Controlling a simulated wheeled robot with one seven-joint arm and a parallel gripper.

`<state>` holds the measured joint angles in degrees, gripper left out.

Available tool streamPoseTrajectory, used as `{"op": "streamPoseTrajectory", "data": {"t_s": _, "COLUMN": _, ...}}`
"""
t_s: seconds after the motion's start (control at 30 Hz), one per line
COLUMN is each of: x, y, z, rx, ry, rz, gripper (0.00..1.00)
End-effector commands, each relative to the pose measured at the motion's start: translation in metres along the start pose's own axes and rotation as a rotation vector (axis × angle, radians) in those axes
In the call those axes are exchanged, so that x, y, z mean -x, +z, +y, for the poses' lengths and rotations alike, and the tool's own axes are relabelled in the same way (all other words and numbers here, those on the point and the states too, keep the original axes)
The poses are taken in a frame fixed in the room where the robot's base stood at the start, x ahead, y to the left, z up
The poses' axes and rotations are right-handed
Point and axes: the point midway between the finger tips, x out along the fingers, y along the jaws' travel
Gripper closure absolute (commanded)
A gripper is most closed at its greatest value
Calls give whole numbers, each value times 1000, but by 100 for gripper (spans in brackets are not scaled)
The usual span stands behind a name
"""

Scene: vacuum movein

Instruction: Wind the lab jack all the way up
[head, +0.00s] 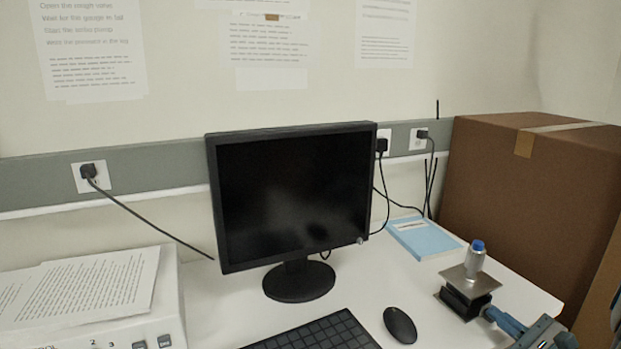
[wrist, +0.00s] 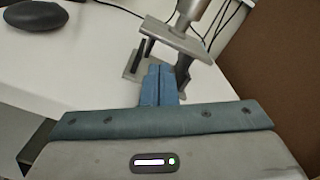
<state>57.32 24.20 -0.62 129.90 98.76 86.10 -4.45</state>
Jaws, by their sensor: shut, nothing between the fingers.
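The lab jack (head: 468,291) stands on the right part of the white desk, with a metal top plate over a dark middle. Its top and base plates are clearly apart in the wrist view (wrist: 177,40). My gripper (head: 488,312) is at the jack's near right side in the head view. Its blue fingers (wrist: 160,72) are shut together and empty, their tips close to the jack's side. I cannot tell whether they touch it. The jack's winding knob cannot be made out.
A black mouse (head: 400,325) and keyboard (head: 318,334) lie left of the jack. A monitor (head: 295,195) stands behind them. A light blue book (head: 424,237) lies behind the jack. A large cardboard box (head: 535,200) stands to the right. Cables (wrist: 222,18) run behind the jack.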

Motion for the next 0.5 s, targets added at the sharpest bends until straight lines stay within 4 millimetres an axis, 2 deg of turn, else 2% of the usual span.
{"op": "streamPoseTrajectory", "data": {"t_s": 0.17, "x": 2, "y": -3, "z": -1, "rx": -2, "ry": -6, "rz": 11, "gripper": 100}}
{"op": "streamPoseTrajectory", "data": {"t_s": 0.5, "x": 3, "y": 6, "z": 0, "rx": -2, "ry": -3, "rz": 6, "gripper": 100}}
